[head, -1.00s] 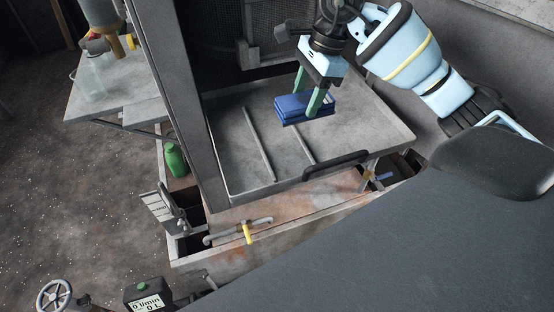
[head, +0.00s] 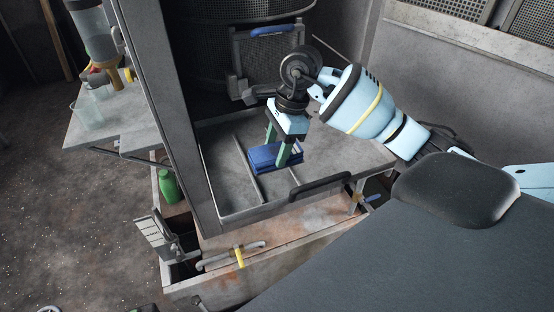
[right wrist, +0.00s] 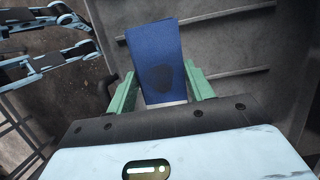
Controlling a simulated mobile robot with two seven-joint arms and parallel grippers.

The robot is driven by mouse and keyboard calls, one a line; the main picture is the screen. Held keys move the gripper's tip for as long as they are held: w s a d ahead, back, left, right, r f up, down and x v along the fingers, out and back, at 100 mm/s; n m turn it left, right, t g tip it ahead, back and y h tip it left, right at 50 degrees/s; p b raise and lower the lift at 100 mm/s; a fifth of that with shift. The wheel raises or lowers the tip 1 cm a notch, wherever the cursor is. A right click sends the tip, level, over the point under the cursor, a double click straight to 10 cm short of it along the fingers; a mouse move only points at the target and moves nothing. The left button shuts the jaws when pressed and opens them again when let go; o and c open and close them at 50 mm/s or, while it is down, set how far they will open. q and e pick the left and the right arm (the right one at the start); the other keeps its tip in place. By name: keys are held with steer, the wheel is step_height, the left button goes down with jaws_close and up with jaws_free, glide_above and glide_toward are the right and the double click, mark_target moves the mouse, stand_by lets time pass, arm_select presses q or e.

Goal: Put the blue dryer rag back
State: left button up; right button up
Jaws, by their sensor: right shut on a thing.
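The blue dryer rag (head: 261,157) is a folded dark blue cloth over the grey metal tray (head: 335,160). My right gripper (head: 276,154) points down with its green fingers on either side of the rag and is shut on it. In the right wrist view the rag (right wrist: 153,48) sticks out between the green fingers (right wrist: 160,88), with a dark patch on its face. I cannot tell whether the rag touches the tray. My left gripper is not seen in the head view.
Thin rails (head: 246,165) run across the tray, and a dark handle (head: 320,185) is on its front edge. A dark round screen drum (head: 245,60) stands behind. A side table with a clear beaker (head: 87,113) and a green bottle (head: 168,186) are at left.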

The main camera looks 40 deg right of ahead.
steer(key=shift+f, duration=2.05)
steer(key=shift+f, duration=0.2)
steer(key=o, duration=0.9)
steer(key=shift+o, duration=0.2)
steer(key=v, duration=1.2)
steer(key=shift+r, duration=0.2)
